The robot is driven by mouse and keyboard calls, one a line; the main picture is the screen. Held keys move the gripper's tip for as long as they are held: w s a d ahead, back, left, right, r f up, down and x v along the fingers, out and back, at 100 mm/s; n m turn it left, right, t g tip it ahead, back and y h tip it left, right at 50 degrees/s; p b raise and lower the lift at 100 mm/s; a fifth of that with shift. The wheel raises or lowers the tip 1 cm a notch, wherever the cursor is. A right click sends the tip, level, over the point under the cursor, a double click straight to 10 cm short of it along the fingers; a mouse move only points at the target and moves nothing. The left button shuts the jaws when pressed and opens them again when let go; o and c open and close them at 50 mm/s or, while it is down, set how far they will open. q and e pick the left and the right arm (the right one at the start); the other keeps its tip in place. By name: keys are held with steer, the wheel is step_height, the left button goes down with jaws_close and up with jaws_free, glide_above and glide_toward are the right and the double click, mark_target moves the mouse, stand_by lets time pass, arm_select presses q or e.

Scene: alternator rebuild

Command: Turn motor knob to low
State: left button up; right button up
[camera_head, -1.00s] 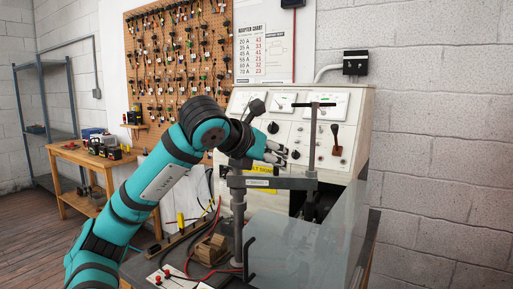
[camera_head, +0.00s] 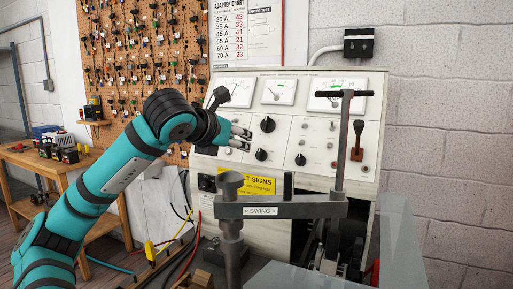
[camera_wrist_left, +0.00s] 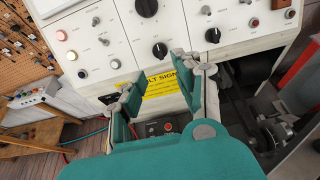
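The test bench panel (camera_head: 330,133) carries black knobs: a large upper knob (camera_head: 267,124), a lower knob (camera_head: 261,155) and another lower knob (camera_head: 300,159) to its right. Their labels are too small to read, so I cannot tell which is the motor knob. My left gripper (camera_head: 241,137) is in front of the panel, just left of the knobs in the head view. In the left wrist view its fingers (camera_wrist_left: 160,80) are spread and empty. The lower knob (camera_wrist_left: 160,50) shows beyond the gap, with the large knob (camera_wrist_left: 147,8) above. My right gripper is not in view.
A grey clamp bar marked SWING (camera_head: 262,211) and an upright T-handle (camera_head: 342,125) stand before the panel. A red-brown lever (camera_head: 357,140) is at the panel's right. A clear guard (camera_head: 400,240) is at lower right. A wooden bench (camera_head: 45,165) stands left.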

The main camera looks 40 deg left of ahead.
mark_target(259, 150)
arm_select(q)
steer(key=p+x, duration=0.1)
steer(key=x, duration=0.5)
steer(key=p+x, duration=0.1)
steer(key=x, duration=0.5)
steer(key=shift+a+f, duration=0.15)
steer(key=shift+a, duration=0.1)
steer(key=shift+w+a+f, duration=0.15)
steer(key=shift+w+f, duration=0.1)
steer(key=shift+w, duration=0.2)
jaws_close()
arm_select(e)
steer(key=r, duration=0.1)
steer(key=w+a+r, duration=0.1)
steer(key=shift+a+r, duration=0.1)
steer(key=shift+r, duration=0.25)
